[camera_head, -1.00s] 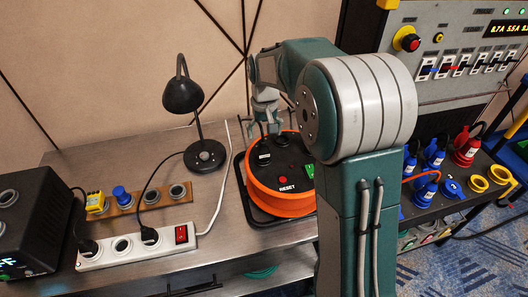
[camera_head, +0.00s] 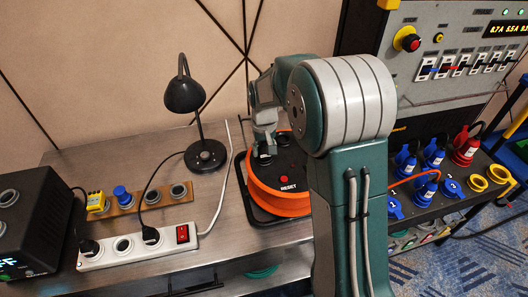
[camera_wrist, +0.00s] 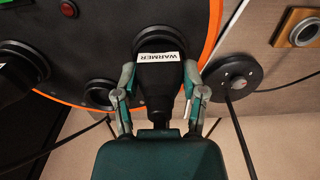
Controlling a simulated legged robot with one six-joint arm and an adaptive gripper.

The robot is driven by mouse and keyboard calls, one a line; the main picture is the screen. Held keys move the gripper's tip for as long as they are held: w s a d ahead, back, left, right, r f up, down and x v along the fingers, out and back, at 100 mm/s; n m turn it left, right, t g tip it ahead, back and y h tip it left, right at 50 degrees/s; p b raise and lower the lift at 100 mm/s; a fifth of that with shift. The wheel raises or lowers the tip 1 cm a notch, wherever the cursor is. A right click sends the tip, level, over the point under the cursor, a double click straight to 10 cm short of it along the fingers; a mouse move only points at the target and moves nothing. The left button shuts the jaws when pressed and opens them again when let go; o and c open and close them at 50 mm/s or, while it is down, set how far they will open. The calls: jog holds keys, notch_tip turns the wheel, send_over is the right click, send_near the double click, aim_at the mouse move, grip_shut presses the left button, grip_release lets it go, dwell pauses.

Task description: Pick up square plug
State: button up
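A black plug (camera_wrist: 157,88) labelled WARMER stands in a socket on top of the orange cable reel (camera_head: 268,200); I cannot tell if it is the square plug. In the wrist view my gripper (camera_wrist: 159,74) has one finger on each side of this plug, very close to its body. Whether the fingers press on it is unclear. In the head view my gripper (camera_head: 266,147) is low over the back of the reel, partly hidden by my arm.
A second black plug (camera_wrist: 22,72) and a socket (camera_wrist: 100,93) are beside my gripper. The desk lamp (camera_head: 206,155) stands left of the reel. A white power strip (camera_head: 122,246) and black box (camera_head: 33,215) are further left. Blue and red plugs (camera_head: 466,148) stand on the right.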

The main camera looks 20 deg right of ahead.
jog(key=shift+a+f, duration=0.15)
grip_shut()
jog(key=shift+s, duration=0.1)
